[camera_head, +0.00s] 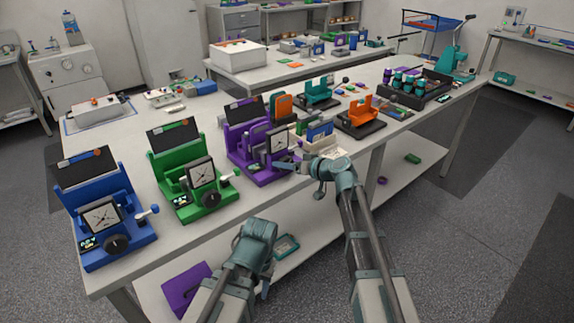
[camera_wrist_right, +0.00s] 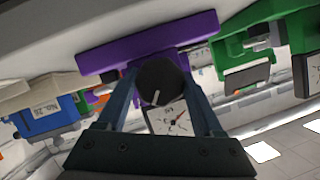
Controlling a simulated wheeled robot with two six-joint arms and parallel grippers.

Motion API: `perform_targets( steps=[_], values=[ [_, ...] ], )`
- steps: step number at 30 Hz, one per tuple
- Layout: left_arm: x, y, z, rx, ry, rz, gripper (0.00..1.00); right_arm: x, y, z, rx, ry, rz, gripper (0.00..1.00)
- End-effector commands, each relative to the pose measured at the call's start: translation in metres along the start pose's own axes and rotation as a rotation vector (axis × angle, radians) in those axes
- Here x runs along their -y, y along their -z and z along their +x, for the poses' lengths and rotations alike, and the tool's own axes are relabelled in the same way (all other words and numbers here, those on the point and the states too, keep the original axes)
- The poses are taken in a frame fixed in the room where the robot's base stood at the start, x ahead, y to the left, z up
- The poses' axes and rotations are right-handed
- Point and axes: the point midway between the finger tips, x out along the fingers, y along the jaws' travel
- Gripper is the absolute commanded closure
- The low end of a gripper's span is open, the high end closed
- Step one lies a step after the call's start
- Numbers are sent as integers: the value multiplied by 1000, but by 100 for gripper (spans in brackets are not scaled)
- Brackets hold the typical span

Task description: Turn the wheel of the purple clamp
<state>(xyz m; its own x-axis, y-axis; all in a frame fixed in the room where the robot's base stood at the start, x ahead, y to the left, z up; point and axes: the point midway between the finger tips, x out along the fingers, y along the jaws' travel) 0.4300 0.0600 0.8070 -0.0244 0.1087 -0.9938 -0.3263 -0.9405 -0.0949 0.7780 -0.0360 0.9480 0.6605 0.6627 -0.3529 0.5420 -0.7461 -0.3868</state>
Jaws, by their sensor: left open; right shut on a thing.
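The purple clamp (camera_head: 240,148) stands on the long bench, to the right of the green one. Its square dial faces the bench front. My right gripper (camera_head: 284,165) reaches in from the right at its front. In the right wrist view the picture is upside down, and the purple clamp's base (camera_wrist_right: 150,54) is at the top. There the black wheel (camera_wrist_right: 162,85) with a white mark sits between the two fingers of my right gripper (camera_wrist_right: 160,92), which are shut on it. My left gripper (camera_head: 264,284) is open, low in front of the bench, its fingers mostly hidden.
A green clamp (camera_head: 187,165) and a blue clamp (camera_head: 100,212) stand to the left. An orange holder (camera_head: 360,117) and a black rack (camera_head: 415,92) stand to the right. A lower shelf (camera_head: 335,190) with a purple box (camera_head: 188,289) runs beneath.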

Motion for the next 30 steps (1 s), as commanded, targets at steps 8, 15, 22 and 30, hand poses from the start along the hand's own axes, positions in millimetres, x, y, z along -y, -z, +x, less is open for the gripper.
perform_targets(
  steps=[8,15,22,30],
  values=[
    [0,0,0,0,0,0,55,0,0,0,1,0,-1,2],
    [0,0,-1,0,0,0,55,0,0,-2,0,-1,-1,2],
    [1,-1,-15,0,0,0,55,2,2,-36,-1,-3,0,2],
    [3,-2,-36,0,0,0,55,2,2,-95,-1,-4,0,2]
  ],
)
